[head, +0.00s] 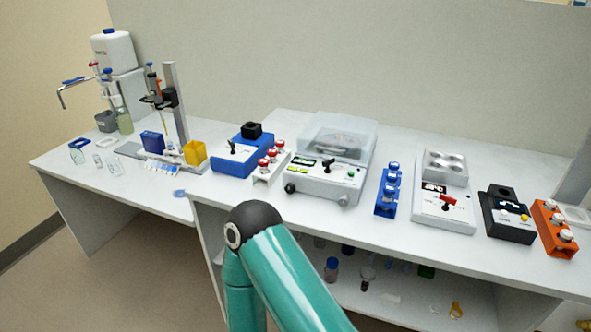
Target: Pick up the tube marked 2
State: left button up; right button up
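No number on any tube is readable at this size, so I cannot tell which tube is marked 2. Several tubes with red caps (272,154) stand in a small white rack (262,181) near the centre left. Several tubes with blue caps (392,177) stand in a blue rack (378,207) right of the centre. An orange rack (547,238) at the far right holds several tubes with pale caps (566,236). Neither of my grippers is in view; only a teal link of one of my arms shows at the bottom middle, in front of the bench.
A centrifuge with a clear lid (338,138) stands between the white and blue racks. A blue device (240,155), a white device (443,205) and a black device (507,216) also stand on the bench. Glassware and a stand are at the left. A lower shelf holds small items.

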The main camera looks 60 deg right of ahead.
aim_at(272, 153)
jog(key=z, duration=0.7)
jog(key=k, duration=0.15)
jog(key=z, duration=0.35)
jog(key=i, duration=0.45)
jog(key=z, duration=0.1)
